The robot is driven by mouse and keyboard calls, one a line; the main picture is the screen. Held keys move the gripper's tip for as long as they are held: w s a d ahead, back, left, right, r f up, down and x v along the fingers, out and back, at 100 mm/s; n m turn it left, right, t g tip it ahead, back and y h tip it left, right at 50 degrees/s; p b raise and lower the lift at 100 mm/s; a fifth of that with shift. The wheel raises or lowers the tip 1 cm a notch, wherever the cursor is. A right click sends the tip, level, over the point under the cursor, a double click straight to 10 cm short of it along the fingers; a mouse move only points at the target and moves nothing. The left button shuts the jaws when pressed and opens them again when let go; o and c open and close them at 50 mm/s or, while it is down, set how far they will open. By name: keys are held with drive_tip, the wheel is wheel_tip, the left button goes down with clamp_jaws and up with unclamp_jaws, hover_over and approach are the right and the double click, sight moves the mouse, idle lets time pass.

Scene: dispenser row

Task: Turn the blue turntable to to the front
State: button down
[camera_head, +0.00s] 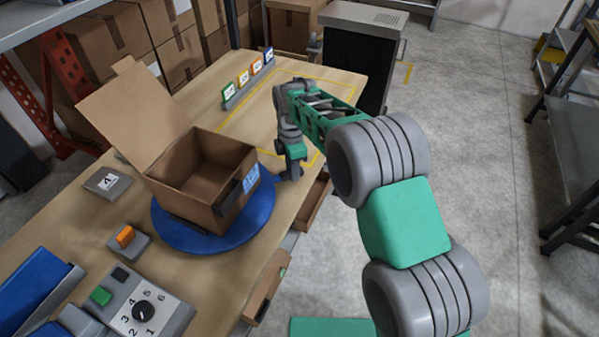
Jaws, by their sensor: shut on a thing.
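The blue turntable (205,239) lies flat on the wooden table. An open cardboard box (200,180) stands on it, with one flap raised toward the back left and a blue-and-white label on its right-hand side. My gripper (289,174) points down at the turntable's right edge, just right of the box. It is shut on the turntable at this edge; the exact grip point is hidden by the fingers.
A control box with a numbered dial (144,311) and a green switch sits at the front left. An orange switch (126,237) and a plate marked A (108,182) lie left of the turntable. Colored cards (248,78) stand behind. Drawers (266,287) protrude from the table's right side.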

drive_tip(key=shift+w+a+r, duration=0.15)
drive_tip(key=shift+w+r, duration=0.05)
drive_tip(key=shift+w, duration=0.05)
idle(0.3)
drive_tip(key=c, duration=1.3)
unclamp_jaws()
drive_tip(key=shift+w+f, duration=0.1)
drive_tip(key=shift+c, duration=0.2)
drive_tip(key=shift+o, duration=0.9)
wheel_tip(320, 180, up, 7)
drive_tip(key=shift+f+b, duration=0.15)
drive_tip(key=shift+b, duration=0.4)
drive_tip(key=shift+r, duration=0.5)
drive_tip(key=shift+r, duration=0.1)
